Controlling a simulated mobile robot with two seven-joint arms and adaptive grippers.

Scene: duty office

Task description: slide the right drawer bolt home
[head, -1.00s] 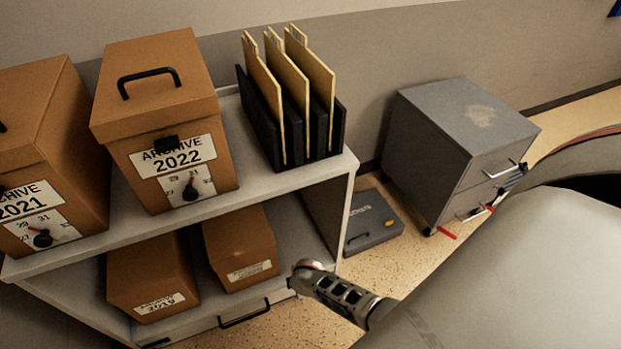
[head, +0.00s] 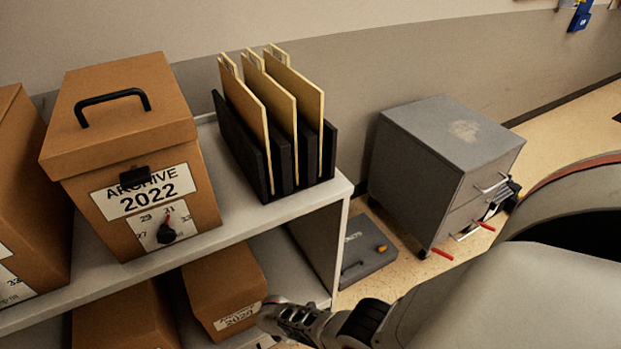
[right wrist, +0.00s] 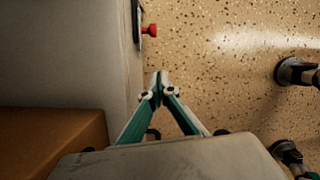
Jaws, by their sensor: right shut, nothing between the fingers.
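A red knob (right wrist: 150,30) sticks out from a dark fitting (right wrist: 138,22) at the edge of a pale grey panel (right wrist: 65,50) in the right wrist view. It looks like a bolt knob; how far the bolt is slid I cannot tell. My right gripper (right wrist: 160,76) is shut and empty, its tips below the knob in the picture and apart from it. In the head view my right arm reaches in from the right and ends low, by the front of the white shelf (head: 335,212); its fingertips are not clear there. My left gripper is not in view.
A grey drawer cabinet (head: 425,170) with red levers (head: 442,254) stands at the right. A grey case (head: 366,252) lies on the floor beside the shelf. An archive box (head: 125,110) and a black file rack (head: 328,150) stand on top. Dark feet (right wrist: 293,70) show at the wrist view's right.

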